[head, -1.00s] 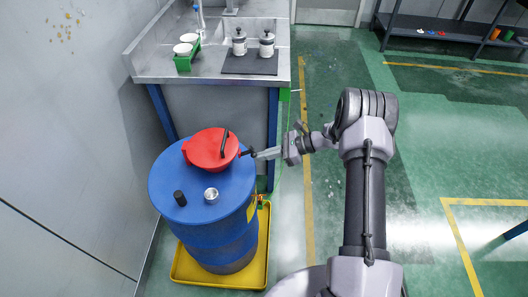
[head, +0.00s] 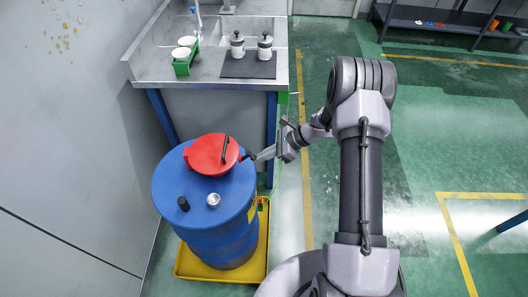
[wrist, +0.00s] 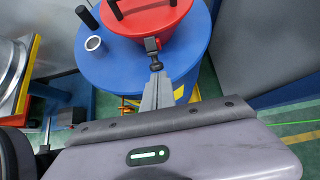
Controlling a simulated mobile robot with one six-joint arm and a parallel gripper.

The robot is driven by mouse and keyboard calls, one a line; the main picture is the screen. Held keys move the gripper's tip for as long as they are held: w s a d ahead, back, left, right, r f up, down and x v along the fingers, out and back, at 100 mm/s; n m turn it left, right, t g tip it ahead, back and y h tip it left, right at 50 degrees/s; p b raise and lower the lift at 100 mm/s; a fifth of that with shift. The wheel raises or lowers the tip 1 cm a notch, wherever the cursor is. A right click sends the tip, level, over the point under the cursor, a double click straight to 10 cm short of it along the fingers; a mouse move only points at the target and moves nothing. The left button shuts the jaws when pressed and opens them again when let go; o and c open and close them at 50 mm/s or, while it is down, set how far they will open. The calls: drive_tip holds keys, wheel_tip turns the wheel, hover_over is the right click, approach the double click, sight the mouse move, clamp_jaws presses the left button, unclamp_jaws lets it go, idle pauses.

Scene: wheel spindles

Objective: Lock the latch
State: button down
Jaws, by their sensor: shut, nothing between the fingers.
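A red round funnel lid (head: 207,153) with a black bar handle (head: 225,148) lies on top of a blue drum (head: 215,232); it looks closed. A small dark latch (head: 246,156) sticks out from the lid's right edge. The latch also shows in the wrist view (wrist: 151,45), with a black rounded end toward me. My gripper (head: 257,155) is shut and empty, with its tips at the latch's outer end. In the wrist view my gripper's grey fingers (wrist: 157,76) are together right beside the black end; I cannot tell whether they touch it.
A black cap (head: 183,203) and a silver cap (head: 213,199) stand on the drum top. The drum stands in a yellow tray (head: 205,272). A steel sink counter (head: 200,75) is behind, and a grey wall is at left.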

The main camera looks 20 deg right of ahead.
sight(254, 156)
drive_tip(key=r+h+p, duration=0.1)
drive_tip(key=a+r+g+h+p, duration=0.1)
drive_tip(key=h+p, duration=0.1)
drive_tip(key=shift+w+r, duration=0.1)
drive_tip(key=shift+r, duration=0.3)
drive_tip(key=shift+a+p, duration=0.25)
drive_tip(key=shift+p, duration=0.15)
drive_tip(key=shift+r, duration=0.1)
drive_tip(key=shift+r+p, duration=0.55)
drive_tip(key=shift+r, duration=0.2)
